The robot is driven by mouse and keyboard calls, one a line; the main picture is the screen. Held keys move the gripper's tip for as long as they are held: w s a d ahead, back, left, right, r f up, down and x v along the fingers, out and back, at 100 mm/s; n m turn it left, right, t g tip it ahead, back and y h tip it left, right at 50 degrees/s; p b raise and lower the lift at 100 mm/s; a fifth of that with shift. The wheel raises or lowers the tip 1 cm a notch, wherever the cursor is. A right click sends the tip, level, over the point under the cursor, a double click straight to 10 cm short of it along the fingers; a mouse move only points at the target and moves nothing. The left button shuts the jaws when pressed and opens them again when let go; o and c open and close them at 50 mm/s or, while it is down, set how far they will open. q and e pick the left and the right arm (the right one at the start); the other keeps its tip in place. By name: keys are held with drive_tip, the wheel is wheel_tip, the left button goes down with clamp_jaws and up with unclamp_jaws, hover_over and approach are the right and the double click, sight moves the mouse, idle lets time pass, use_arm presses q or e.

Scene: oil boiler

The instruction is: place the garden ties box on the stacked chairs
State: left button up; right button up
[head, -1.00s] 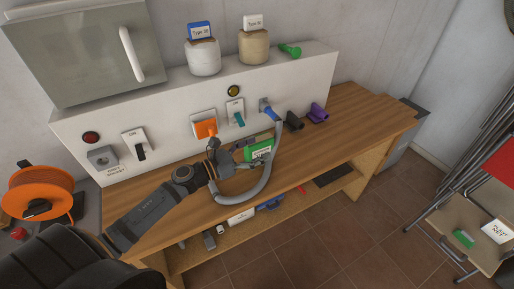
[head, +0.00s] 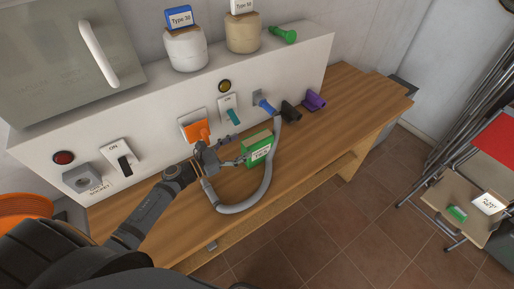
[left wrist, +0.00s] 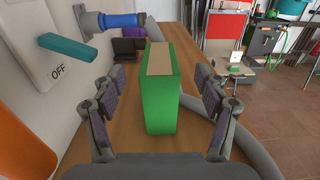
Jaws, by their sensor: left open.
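The green garden ties box (head: 257,151) stands upright on the wooden workbench, a white label on its front side. In the left wrist view the box (left wrist: 162,105) stands between my left gripper's fingers, with its brown top showing. My left gripper (head: 236,152) is open at the near end of the box. In the left wrist view its fingers (left wrist: 158,92) are spread on both sides, with gaps to the box. The stacked chairs (head: 474,228) are at the far right, with a tan seat. My right gripper is not in view.
A grey hose (head: 240,207) curves on the bench close beside the box. The white panel (head: 145,131) behind carries an orange plug, a teal switch and a blue connector. A small green box (head: 457,213) and a white labelled item (head: 488,202) lie on the chair seat.

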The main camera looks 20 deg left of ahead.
sight(257, 138)
use_arm(q)
drive_tip(key=shift+w+d+f+p, duration=0.2)
drive_tip(key=shift+w+d+p, duration=0.15)
drive_tip(key=shift+w, duration=0.3)
drive_tip(key=shift+d+f, duration=0.1)
drive_tip(key=shift+w+d, duration=0.15)
drive_tip(key=p+x, duration=0.2)
drive_tip(key=x, duration=0.3)
drive_tip(key=shift+w, duration=0.1)
drive_tip(key=shift+w+d, duration=0.15)
drive_tip(key=shift+w, duration=0.05)
drive_tip(key=shift+s, duration=0.1)
drive_tip(key=shift+c, duration=1)
drive_tip(key=c, duration=1.2)
clamp_jaws()
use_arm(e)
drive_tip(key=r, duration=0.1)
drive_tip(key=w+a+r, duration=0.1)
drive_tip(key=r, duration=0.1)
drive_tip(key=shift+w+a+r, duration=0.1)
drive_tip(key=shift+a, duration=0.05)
